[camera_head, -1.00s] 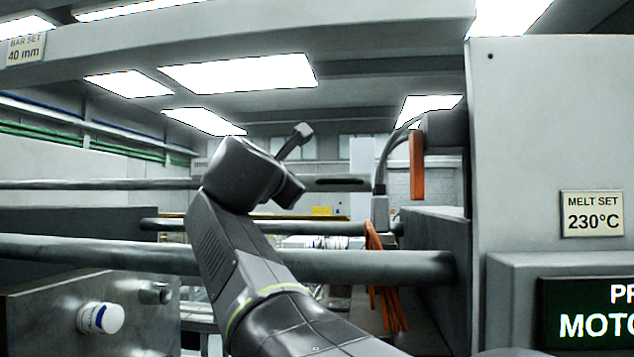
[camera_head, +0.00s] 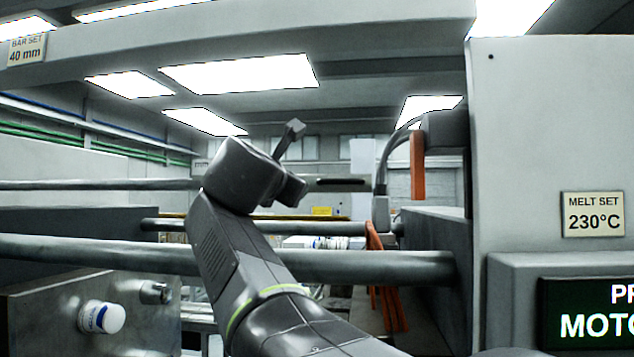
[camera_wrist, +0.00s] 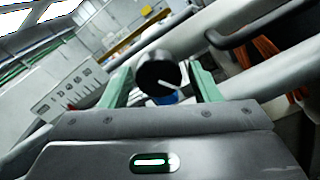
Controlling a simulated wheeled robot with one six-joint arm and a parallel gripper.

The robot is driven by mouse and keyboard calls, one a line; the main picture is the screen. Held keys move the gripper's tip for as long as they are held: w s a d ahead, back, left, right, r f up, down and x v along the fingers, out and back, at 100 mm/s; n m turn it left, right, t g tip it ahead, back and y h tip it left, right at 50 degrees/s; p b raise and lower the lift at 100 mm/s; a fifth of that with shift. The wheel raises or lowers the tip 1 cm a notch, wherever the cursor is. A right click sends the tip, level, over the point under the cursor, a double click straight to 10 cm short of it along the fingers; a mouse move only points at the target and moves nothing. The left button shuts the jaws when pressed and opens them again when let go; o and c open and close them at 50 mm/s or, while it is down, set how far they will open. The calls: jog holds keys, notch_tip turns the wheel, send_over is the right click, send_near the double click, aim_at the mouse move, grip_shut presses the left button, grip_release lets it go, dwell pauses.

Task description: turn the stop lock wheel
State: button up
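In the wrist view a round black knob with a white line on its face, apparently the stop lock wheel (camera_wrist: 158,70), stands between the fingers of my gripper (camera_wrist: 160,78). The two green fingers are apart, with a gap showing on each side of the knob. Whether the knob is fully within the fingers' depth I cannot tell. A bit of blue shows just below the knob. In the head view my arm's wrist hides the gripper, and I cannot make out the wheel there.
Orange cables (camera_head: 385,285) hang at the right. A white-capped part (camera_head: 101,318) sticks out at lower left. A plate with a scale (camera_wrist: 72,92) is left in the wrist view.

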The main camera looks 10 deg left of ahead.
jog(key=shift+o, duration=0.5)
jog(key=shift+s+r, duration=0.1)
jog(key=s+b, duration=0.3)
jog(key=s, duration=1)
jog(key=shift+s+a, duration=0.2)
jog(key=shift+s, duration=0.15)
jog(key=shift+w, duration=0.15)
jog(key=w+p, duration=0.3)
jog(key=w, duration=1)
jog(key=shift+w+d, duration=0.2)
jog(key=shift+w, duration=0.1)
